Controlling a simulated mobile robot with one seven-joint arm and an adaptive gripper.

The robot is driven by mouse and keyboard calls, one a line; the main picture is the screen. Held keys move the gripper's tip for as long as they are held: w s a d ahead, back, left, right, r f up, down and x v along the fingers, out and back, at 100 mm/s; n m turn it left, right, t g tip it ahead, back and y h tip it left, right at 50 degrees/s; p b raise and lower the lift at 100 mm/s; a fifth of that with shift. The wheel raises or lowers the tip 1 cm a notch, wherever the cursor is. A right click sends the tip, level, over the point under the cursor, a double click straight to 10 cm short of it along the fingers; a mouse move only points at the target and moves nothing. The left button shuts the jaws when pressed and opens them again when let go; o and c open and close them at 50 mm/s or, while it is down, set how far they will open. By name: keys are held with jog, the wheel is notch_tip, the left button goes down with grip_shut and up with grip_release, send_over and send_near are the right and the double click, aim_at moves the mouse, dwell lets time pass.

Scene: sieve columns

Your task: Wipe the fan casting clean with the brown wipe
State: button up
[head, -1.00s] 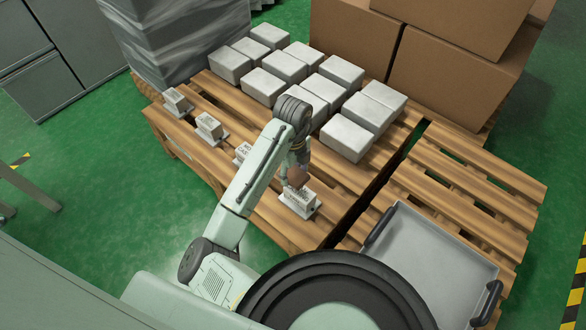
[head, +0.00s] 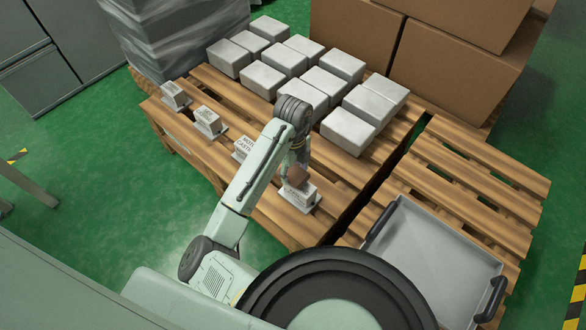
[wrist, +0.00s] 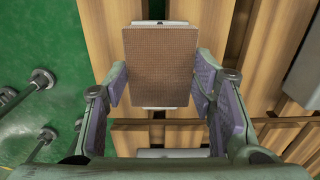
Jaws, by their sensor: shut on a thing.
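My gripper (head: 298,163) is shut on the brown wipe (wrist: 160,65), which sits between the finger pads in the wrist view. In the head view the brown wipe (head: 296,176) is at the top of a pale labelled casting (head: 304,196), the nearest in a row on the pallet. Its label is too small to read, so I cannot tell from it whether this is the fan casting. In the wrist view the wipe hides most of the casting; only pale edges show above and below it. I cannot tell whether wipe and casting touch.
Other labelled castings stand in the row: one (head: 242,149) beside my arm, one (head: 209,121) and one (head: 174,95) farther left. Several grey-white blocks (head: 349,131) fill the back of the pallet. A grey tray (head: 440,250) lies at right. Large cartons (head: 455,75) stand behind.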

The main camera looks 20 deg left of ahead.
jog(key=shift+f+b, duration=0.8)
jog(key=shift+f, duration=0.2)
